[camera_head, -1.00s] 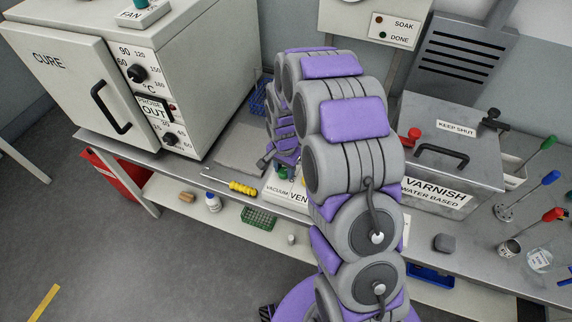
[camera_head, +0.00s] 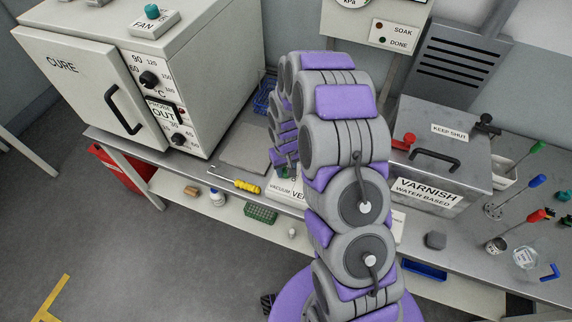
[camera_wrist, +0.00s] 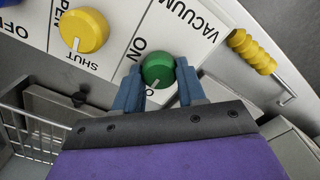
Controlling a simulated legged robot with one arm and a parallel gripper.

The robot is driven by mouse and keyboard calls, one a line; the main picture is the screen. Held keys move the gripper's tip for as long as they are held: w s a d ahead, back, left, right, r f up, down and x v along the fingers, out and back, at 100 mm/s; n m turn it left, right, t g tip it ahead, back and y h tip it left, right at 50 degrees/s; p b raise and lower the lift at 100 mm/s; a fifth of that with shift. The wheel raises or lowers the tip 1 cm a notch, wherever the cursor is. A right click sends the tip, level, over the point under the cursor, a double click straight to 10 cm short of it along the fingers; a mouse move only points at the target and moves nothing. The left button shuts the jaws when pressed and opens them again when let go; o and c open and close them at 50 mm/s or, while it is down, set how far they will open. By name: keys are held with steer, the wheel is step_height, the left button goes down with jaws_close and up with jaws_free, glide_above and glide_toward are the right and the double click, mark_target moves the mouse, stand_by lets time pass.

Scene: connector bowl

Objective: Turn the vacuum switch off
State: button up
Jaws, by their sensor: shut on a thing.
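The vacuum switch is a round green knob (camera_wrist: 158,68) on a white panel (camera_wrist: 125,45) lettered VACUUM in the wrist view. "ON" is printed left of the knob, and part of another label shows below it, mostly covered. A pale pointer mark shows on the knob's lower edge. My gripper (camera_wrist: 158,82) has its two blue-grey fingers on either side of the knob, shut on it. In the head view the panel (camera_head: 283,188) is partly hidden behind my arm, and the knob is hard to make out.
A yellow knob (camera_wrist: 84,29) marked OPEN and SHUT sits left of the green one. A yellow-handled tool (camera_head: 246,186) lies left of the panel. The cure oven (camera_head: 215,80) stands at the left and the varnish tank (camera_head: 440,150) at the right.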

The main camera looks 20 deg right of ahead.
mark_target(285, 169)
steer(key=shift+n+p, duration=0.8)
steer(key=shift+n, duration=1.3)
steer(key=o, duration=1.1)
steer(key=shift+c, duration=0.2)
step_height(285, 169, up, 17)
steer(key=p, duration=0.1)
steer(key=shift+r, duration=0.15)
